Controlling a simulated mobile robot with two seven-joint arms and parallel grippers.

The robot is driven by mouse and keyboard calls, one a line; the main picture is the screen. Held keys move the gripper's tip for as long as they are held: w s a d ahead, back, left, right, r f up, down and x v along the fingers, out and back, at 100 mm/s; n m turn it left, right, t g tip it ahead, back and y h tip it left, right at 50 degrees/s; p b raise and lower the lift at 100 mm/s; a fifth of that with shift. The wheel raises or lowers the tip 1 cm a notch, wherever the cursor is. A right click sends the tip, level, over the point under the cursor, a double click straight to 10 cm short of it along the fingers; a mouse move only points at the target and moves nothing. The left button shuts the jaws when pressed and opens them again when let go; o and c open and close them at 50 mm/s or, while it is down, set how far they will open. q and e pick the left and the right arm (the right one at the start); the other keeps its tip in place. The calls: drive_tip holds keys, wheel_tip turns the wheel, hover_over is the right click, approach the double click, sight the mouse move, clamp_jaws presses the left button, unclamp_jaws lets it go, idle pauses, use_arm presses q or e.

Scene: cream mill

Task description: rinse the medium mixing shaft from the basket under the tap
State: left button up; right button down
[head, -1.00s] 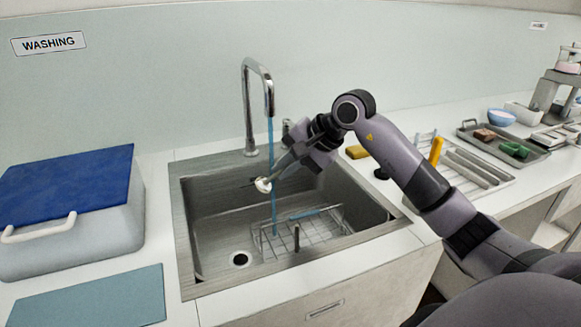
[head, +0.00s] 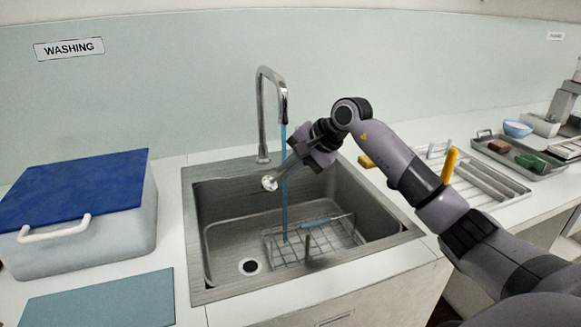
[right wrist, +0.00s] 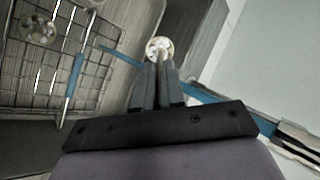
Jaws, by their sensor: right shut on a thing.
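My right gripper (head: 300,156) is shut on the mixing shaft and holds it tilted over the sink. The shaft's pale, shiny round head (head: 269,183) points down and left, just left of the water stream in the head view. It also shows beyond my fingertips in the right wrist view (right wrist: 158,48). The chrome tap (head: 263,115) runs a blue water stream (head: 284,205), which crosses the shaft in the head view; contact is unclear. The wire basket (head: 350,240) sits in the sink (head: 225,220) and holds another blue-marked shaft (head: 318,221). My left gripper is out of view.
A grey tub with a blue lid (head: 75,187) and a teal mat (head: 100,300) lie left of the sink. A drying rack (head: 490,185) with a yellow-handled tool (head: 449,166) stands at right, with a tray (head: 535,172) beyond. A yellow sponge (head: 366,161) lies behind the sink's right corner.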

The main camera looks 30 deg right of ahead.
idle(0.3)
drive_tip(key=shift+s+d, duration=0.15)
drive_tip(key=shift+d, duration=0.4)
drive_tip(key=shift+a, duration=0.1)
drive_tip(key=shift+a, duration=0.5)
drive_tip(key=shift+d, duration=0.1)
drive_tip(key=shift+d+b, duration=0.45)
drive_tip(key=shift+d, duration=0.1)
drive_tip(key=shift+s, duration=0.1)
